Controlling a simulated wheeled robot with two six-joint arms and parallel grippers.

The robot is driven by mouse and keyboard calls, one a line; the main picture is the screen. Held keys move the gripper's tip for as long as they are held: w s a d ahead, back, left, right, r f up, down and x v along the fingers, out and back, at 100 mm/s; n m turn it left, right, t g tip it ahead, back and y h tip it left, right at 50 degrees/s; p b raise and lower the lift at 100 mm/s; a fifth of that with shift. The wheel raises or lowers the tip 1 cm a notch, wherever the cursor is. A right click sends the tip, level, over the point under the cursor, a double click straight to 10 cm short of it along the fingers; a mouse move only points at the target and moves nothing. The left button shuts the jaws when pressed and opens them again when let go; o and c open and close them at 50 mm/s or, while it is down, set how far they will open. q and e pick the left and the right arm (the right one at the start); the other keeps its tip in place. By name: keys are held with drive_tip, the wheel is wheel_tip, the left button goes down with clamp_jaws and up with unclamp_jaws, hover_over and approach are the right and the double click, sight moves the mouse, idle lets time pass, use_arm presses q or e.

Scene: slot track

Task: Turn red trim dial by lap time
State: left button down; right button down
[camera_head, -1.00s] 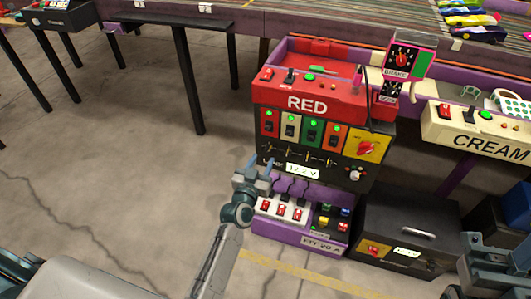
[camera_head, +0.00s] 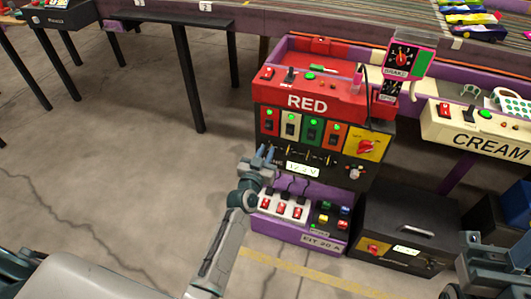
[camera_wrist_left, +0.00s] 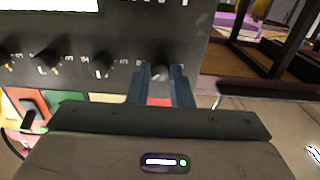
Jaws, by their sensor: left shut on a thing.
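The red trim dial (camera_wrist_left: 160,72) is a small dark knob on the black panel of the RED station. It is the dial at the end of the row, by the red switch plate (camera_head: 269,121). My left gripper (camera_head: 266,152) reaches the panel from the front and covers this dial in the head view. In the left wrist view its fingers (camera_wrist_left: 161,84) are shut on the dial, one on each side. That view shows the panel upside down. The dial's pointer and scale are too small to read.
Further trim dials (camera_wrist_left: 103,66) sit in the same row, beside a white voltage display (camera_head: 302,169). A yellow panel with a red knob (camera_head: 366,147) is to the right. Open floor lies left.

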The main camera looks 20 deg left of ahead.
use_arm(q)
drive_tip(key=n, duration=0.5)
drive_tip(key=shift+a+n, duration=0.1)
drive_tip(key=shift+n, duration=1.8)
drive_tip(key=c, duration=1.3)
unclamp_jaws()
